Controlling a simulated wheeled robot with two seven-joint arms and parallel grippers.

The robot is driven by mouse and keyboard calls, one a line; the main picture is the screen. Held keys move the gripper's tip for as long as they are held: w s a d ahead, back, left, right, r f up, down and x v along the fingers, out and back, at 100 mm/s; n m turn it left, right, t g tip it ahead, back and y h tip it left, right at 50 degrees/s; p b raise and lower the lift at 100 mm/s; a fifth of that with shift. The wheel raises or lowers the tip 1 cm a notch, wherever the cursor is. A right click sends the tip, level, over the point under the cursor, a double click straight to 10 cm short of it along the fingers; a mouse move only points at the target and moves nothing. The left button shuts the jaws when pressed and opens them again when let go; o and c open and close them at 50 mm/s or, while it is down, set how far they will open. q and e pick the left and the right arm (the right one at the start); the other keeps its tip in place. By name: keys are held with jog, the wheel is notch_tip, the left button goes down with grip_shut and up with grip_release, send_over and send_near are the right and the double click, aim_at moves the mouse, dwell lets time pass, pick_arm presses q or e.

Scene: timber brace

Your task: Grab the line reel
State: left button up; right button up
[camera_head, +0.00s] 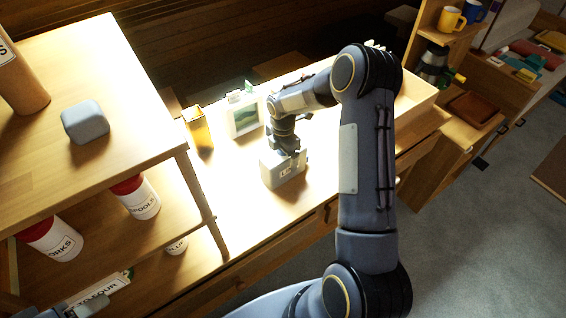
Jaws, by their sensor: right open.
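A pale box-like thing (283,170) with a partly hidden label that seems to begin "LI" stands on the bright tabletop. It may be the line reel, but I cannot read the whole label. My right gripper (288,150) points down at its top, with the arm reaching over from the right. It is open; I cannot tell whether the fingers touch the thing or sit around it. A grey piece that looks like my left gripper (84,307) shows at the bottom left edge, mostly cut off.
A wooden shelf (100,165) at the left bears a grey rounded block (85,121) and, lower, red-lidded labelled jars (137,197). A yellow container (197,128) and a picture frame (244,117) stand behind the pale thing.

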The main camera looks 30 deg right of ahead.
jog(key=shift+c, duration=0.5)
jog(key=c, duration=1.1)
jog(key=shift+r, duration=0.15)
